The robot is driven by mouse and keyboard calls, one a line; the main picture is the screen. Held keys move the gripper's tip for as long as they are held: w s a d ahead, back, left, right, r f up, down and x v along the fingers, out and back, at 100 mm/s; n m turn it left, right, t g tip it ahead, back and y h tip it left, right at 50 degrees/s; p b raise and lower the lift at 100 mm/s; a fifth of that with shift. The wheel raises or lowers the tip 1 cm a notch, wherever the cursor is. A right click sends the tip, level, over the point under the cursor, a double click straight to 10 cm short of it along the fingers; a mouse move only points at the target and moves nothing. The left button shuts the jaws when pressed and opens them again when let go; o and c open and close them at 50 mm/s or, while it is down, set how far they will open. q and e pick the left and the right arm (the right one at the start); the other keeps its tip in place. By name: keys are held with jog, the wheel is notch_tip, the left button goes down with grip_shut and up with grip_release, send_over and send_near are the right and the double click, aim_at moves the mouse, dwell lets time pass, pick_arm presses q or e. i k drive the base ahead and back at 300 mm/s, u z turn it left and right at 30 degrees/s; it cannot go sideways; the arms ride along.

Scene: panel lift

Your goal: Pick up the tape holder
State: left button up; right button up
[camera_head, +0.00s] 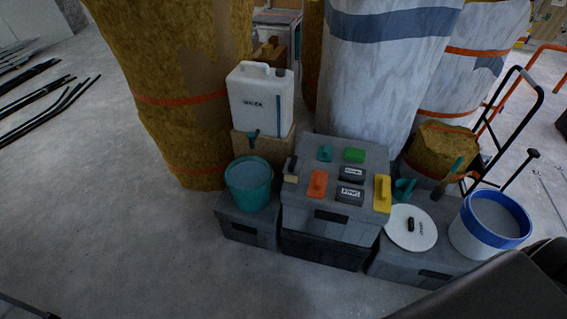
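Several small tools lie on the lid of a grey crate (298,219) in the middle of the view. They include an orange tool (317,183), a teal tool (325,153), a green block (354,155), a yellow tool (382,193), two dark blocks with white labels, (351,173) and (349,194), and a dark tool with a pale base (291,168). I cannot tell for sure which one is the tape holder. A dark part at the lower right looks like my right arm. Neither gripper's fingers can be seen.
A teal bucket (249,185) stands on a lower crate to the left, with a white water canister (262,99) behind. A white disc (411,228) and a blue-rimmed bucket (490,222) are at the right. Large wrapped rolls (383,70) stand behind.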

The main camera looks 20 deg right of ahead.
aim_at(292, 171)
jog(key=i, duration=1.15)
jog(key=z, duration=1.75)
